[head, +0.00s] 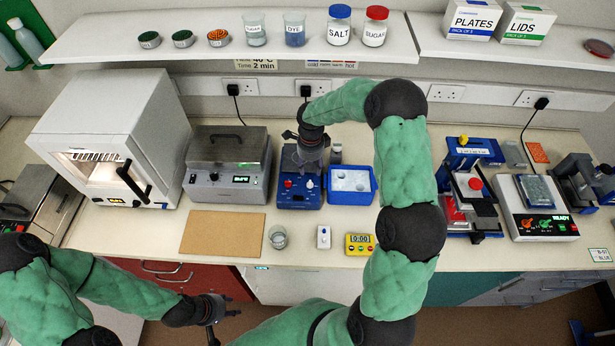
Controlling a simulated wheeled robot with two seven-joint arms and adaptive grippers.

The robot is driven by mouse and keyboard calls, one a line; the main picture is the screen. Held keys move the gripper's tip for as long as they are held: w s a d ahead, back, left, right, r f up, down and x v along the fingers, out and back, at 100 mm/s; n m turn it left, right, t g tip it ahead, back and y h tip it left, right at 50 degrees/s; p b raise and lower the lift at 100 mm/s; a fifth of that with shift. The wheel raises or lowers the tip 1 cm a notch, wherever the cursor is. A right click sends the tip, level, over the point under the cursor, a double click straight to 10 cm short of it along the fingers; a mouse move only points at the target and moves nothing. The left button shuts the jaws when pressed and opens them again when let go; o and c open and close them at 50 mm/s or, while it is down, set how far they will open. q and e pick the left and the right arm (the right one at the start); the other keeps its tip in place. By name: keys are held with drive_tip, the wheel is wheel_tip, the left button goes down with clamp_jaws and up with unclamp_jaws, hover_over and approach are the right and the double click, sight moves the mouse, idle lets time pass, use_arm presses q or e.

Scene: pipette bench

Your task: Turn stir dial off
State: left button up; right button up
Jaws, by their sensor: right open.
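The blue stirrer (298,200) stands on the bench at the centre, with a red dial (288,183) and a white dial (310,184) on its front. Which of the two is the stir dial is too small to read. My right gripper (309,166) is open, pointing down over the stirrer just above and behind the white dial. It hides much of the stirrer's top, and I cannot tell whether it touches the dial. My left gripper (212,318) hangs low in front of the bench, away from the stirrer; its fingers are too unclear to judge.
A blue ice tub (352,198) stands close to the stirrer's right, and a grey lidded bath (228,190) to its left. A glass beaker (278,237), a small white device (323,237) and a yellow timer (360,244) lie in front. A brown board (222,233) is at front left.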

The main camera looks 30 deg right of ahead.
sight(310, 182)
drive_tip(key=f, duration=0.4)
drive_tip(key=f+p, duration=0.1)
drive_tip(key=f, duration=0.4)
drive_tip(key=shift+w+f, duration=0.2)
drive_tip(key=shift+f, duration=0.05)
clamp_jaws()
